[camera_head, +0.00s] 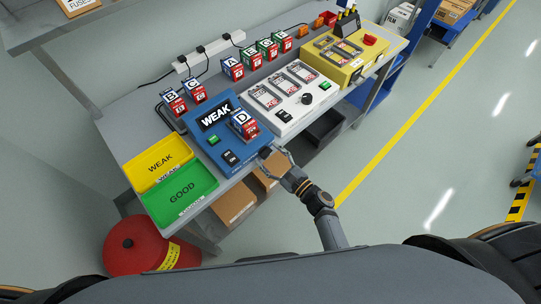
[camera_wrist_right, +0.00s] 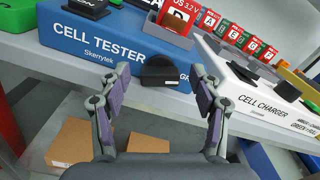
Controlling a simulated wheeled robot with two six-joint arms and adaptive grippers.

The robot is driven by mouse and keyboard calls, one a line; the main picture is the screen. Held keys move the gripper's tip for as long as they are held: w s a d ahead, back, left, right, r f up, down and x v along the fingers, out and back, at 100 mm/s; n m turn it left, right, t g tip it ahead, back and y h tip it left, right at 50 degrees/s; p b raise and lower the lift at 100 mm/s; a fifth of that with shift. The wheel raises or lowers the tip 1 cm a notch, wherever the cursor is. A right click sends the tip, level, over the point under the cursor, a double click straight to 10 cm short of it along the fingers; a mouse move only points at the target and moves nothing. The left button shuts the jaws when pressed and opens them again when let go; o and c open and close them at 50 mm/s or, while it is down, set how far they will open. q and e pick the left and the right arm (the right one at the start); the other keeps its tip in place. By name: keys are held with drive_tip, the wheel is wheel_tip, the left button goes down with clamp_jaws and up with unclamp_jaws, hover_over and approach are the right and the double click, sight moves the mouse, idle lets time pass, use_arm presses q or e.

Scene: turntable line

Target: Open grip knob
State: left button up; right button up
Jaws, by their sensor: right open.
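The blue cell tester (camera_head: 222,140) shows WEAK on its screen and holds battery D (camera_head: 243,124). In the right wrist view, a dark rounded knob (camera_wrist_right: 159,70) sits at the front face of the blue cell tester (camera_wrist_right: 75,40). My right gripper (camera_wrist_right: 160,82) is open, with one finger on each side of the knob and visible gaps between them. In the head view my right gripper (camera_head: 274,158) is at the tester's front right corner, and the knob is hard to make out there. My left gripper is not in view.
Left of the tester are a yellow WEAK tray (camera_head: 137,166) and a green GOOD tray (camera_head: 155,210). The white cell charger (camera_head: 283,122) stands close on the right. Several batteries stand behind. Cardboard boxes (camera_head: 234,203) lie below the bench edge.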

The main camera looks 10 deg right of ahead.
drive_tip(key=c, duration=1.1)
drive_tip(key=shift+f+n+b, duration=0.25)
drive_tip(key=shift+n+b, duration=0.35)
drive_tip(key=shift+b, duration=0.4)
drive_tip(key=shift+c, duration=0.2)
drive_tip(key=shift+r, duration=0.25)
drive_tip(key=o, duration=1.1)
drive_tip(key=shift+o, duration=0.2)
drive_tip(key=shift+s, duration=0.1)
drive_tip(key=v, duration=1.2)
